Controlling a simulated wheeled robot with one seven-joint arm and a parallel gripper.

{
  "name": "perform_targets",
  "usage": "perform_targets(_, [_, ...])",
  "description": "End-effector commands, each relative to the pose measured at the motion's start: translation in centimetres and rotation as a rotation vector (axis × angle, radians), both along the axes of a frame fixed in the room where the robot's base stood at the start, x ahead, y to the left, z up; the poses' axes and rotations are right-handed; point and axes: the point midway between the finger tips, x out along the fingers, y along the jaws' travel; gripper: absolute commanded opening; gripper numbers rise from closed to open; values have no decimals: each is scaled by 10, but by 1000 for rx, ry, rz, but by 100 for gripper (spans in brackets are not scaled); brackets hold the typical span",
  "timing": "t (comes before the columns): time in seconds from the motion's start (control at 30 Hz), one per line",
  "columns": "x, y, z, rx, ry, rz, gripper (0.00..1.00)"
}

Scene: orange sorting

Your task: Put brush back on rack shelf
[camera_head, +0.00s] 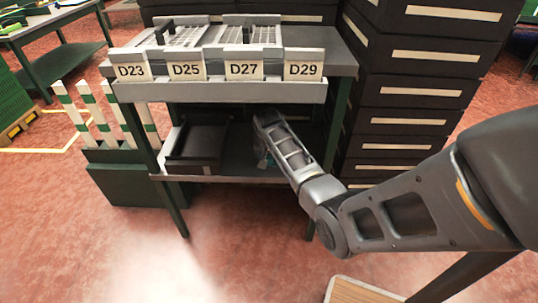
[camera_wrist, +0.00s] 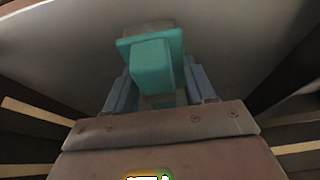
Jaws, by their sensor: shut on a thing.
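The brush shows in the wrist view as a teal block with a wider teal part behind it (camera_wrist: 152,66). My gripper (camera_wrist: 155,92) is shut on it, with a blue-grey finger on each side. In the head view, my arm reaches between the rack's upper level and its lower shelf (camera_head: 235,172). A small teal patch (camera_head: 263,161) shows beside my arm, just above or at that shelf. Most of my gripper is hidden there by the arm. I cannot tell whether the brush touches the shelf.
A dark open tray (camera_head: 198,168) sits on the lower shelf's left part. The rack's upper level carries bins labelled D23, D25, D27 and D29 (camera_head: 304,70). Stacked black drawers (camera_head: 415,85) stand close on the right. A wooden-edged surface (camera_head: 355,291) is at the front.

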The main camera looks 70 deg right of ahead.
Motion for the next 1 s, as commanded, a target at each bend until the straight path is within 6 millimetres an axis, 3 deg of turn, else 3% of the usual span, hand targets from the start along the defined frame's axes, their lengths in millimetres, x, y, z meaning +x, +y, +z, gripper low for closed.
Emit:
perform_targets(0.17, [0,0,-2,0,0,0,26])
perform_targets(0.2, [0,0,-3,1,0,0,56])
perform_targets(0.47, [0,0,-2,1,0,0,80])
perform_targets(0.77, [0,0,2,0,0,0,80])
perform_targets(1.0, [-4,13,36,-1,-2,0,80])
